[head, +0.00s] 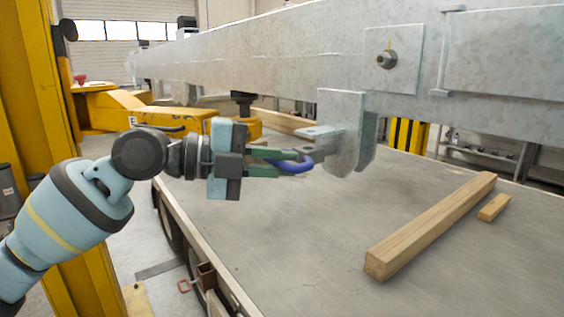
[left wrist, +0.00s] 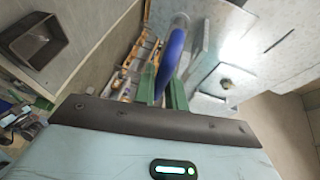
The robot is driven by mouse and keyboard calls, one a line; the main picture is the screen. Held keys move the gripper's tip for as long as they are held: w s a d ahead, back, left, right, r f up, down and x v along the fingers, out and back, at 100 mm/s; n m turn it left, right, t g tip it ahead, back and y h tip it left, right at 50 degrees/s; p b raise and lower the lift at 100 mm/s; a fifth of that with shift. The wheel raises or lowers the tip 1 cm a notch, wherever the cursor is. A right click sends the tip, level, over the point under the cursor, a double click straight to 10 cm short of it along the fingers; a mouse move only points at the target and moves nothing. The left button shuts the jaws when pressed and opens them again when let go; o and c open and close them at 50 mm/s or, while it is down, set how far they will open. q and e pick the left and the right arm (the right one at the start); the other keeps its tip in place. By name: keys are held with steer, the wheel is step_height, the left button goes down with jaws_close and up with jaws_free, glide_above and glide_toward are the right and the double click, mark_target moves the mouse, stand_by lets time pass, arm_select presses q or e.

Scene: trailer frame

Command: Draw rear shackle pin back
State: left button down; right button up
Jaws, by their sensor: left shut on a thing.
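My left gripper (head: 283,162) has green fingers and reaches in from the left, shut on a blue curved shackle (head: 300,166). The shackle sits just left of a grey hanging bracket (head: 342,120) under the steel beam. A flat grey lug (head: 318,132) sticks out left from the bracket above the shackle. In the left wrist view the blue shackle (left wrist: 172,58) stands upright between the green fingers (left wrist: 160,92). The shackle pin itself is hard to make out, and I cannot tell how far it sits in its hole. My right gripper is out of view.
The long galvanised beam (head: 270,52) crosses above. A long timber (head: 430,226) and a short block (head: 494,207) lie on the flat grey deck (head: 300,240). Yellow equipment (head: 120,110) stands at the back left. The deck's middle is clear.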

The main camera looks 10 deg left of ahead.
arm_select(q)
steer(key=s+a, duration=0.3)
steer(key=shift+s+a+b, duration=0.3)
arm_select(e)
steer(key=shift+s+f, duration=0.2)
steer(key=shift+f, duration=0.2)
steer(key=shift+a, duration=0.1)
arm_select(q)
steer(key=c, duration=1.5)
jaws_free()
steer(key=shift+o, duration=0.2)
steer(key=shift+a, duration=0.1)
steer(key=b+v, duration=0.2)
steer(key=v, duration=0.5)
steer(key=shift+a, duration=0.3)
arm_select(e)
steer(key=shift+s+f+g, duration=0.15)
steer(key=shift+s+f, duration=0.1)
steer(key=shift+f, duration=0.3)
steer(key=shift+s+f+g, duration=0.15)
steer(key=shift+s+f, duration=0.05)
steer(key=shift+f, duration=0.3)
